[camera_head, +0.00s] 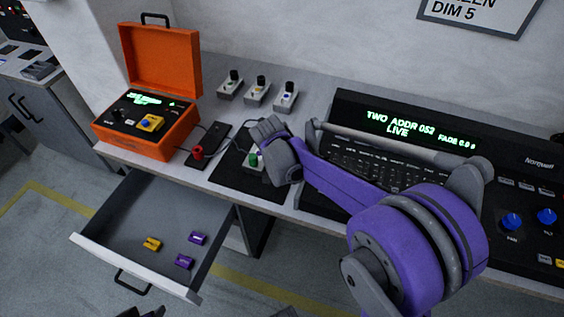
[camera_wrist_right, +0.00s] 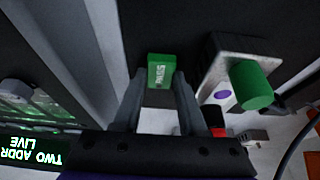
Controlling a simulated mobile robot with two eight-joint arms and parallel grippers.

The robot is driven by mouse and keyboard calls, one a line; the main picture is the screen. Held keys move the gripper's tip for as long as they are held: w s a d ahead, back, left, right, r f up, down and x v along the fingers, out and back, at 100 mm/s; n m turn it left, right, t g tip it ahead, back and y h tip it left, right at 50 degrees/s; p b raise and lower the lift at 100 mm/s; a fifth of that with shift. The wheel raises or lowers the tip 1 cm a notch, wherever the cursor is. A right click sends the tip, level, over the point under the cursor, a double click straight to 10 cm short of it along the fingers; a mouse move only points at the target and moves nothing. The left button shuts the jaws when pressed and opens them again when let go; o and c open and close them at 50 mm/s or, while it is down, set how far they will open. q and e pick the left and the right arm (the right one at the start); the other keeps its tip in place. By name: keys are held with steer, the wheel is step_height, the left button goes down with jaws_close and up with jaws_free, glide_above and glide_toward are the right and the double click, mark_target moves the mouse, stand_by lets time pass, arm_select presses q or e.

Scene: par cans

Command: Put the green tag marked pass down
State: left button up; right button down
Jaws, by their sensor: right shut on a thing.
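The green tag marked PASS (camera_wrist_right: 162,72) is between the fingertips of my right gripper (camera_wrist_right: 160,82), which is shut on it. In the head view my right gripper (camera_head: 268,150) is over the black mat (camera_head: 228,172) on the bench. The tag is hidden there behind the gripper. I cannot tell whether the tag touches the mat. A silver box (camera_wrist_right: 215,65) with a green knob (camera_wrist_right: 250,85) stands just beside the tag; in the head view the gripper partly covers it. My left gripper is not clearly in view.
An open orange case (camera_head: 160,60) stands at the left. A lighting console (camera_head: 440,140) fills the right. Several grey boxes, one here (camera_head: 257,93), stand at the back. An open drawer (camera_head: 130,262) holds one yellow tag (camera_head: 152,244) and two purple tags (camera_head: 197,238).

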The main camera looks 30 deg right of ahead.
steer(key=shift+f, duration=0.1)
steer(key=shift+c, duration=2.3)
jaws_free()
steer(key=shift+a+r, duration=0.1)
steer(key=shift+r, duration=0.3)
steer(key=p+v, duration=0.2)
steer(key=v, duration=0.9)
steer(key=s+a+f+n+y, duration=0.1)
steer(key=s+a+f+n, duration=0.1)
steer(key=s, duration=0.4)
steer(key=s+a+f+n+t+y, duration=0.1)
steer(key=s+a+f+n, duration=0.1)
steer(key=s, duration=0.5)
steer(key=s+a+f+n+t+y, duration=0.1)
steer(key=s+a+f+n, duration=0.2)
steer(key=s+n, duration=0.3)
steer(key=shift+s+f, duration=0.45)
steer(key=shift+s, duration=0.2)
